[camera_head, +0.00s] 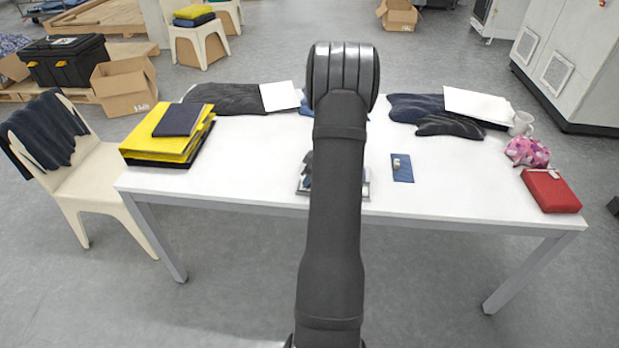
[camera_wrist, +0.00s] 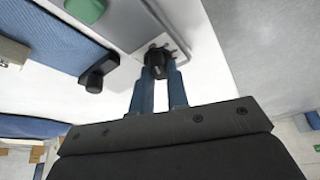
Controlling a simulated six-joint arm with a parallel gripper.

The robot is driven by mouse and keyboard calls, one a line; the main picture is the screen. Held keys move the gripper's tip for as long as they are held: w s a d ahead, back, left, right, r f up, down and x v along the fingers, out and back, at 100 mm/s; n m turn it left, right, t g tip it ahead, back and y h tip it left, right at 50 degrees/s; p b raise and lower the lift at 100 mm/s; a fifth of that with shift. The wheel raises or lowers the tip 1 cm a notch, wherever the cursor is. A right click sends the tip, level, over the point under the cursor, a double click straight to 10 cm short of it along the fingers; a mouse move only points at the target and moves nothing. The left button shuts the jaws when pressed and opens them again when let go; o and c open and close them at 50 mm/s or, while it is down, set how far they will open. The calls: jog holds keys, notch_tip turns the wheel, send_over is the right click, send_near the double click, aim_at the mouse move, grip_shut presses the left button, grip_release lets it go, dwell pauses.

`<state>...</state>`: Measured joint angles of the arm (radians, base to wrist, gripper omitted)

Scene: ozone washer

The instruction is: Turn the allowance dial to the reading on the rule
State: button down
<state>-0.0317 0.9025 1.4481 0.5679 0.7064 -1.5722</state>
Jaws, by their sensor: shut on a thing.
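In the wrist view my gripper (camera_wrist: 158,66) has its two blue fingers shut on a small black dial (camera_wrist: 157,56). The dial stands on a grey metal panel (camera_wrist: 128,22), with small marks around it. I cannot read its setting. A second black knob (camera_wrist: 96,78) stands apart to the left, and a green button (camera_wrist: 86,9) is at the top.
The white table (camera_head: 450,185) holds a blue piece (camera_head: 403,174) with a small object on it, right of my arm. Dark garments (camera_head: 235,99) lie along the back.

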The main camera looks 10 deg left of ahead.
jog(key=m+t, duration=0.1)
jog(key=m, duration=0.2)
jog(key=m+t+h, duration=0.1)
jog(key=m, duration=0.2)
jog(key=shift+s+a, duration=0.1)
jog(key=m+h, duration=0.1)
jog(key=m, duration=0.2)
jog(key=m+t+h, duration=0.1)
jog(key=m+h, duration=0.1)
jog(key=m, duration=0.2)
jog(key=shift+a, duration=0.15)
jog(key=m+h, duration=0.1)
jog(key=m, duration=0.4)
jog(key=shift+a+h, duration=0.1)
jog(key=shift+h, duration=0.3)
jog(key=m, duration=0.2)
jog(key=m+g+h, duration=0.1)
jog(key=m, duration=0.2)
jog(key=shift+g+h, duration=0.3)
jog(key=shift+m, duration=0.3)
jog(key=c, duration=1.4)
grip_release()
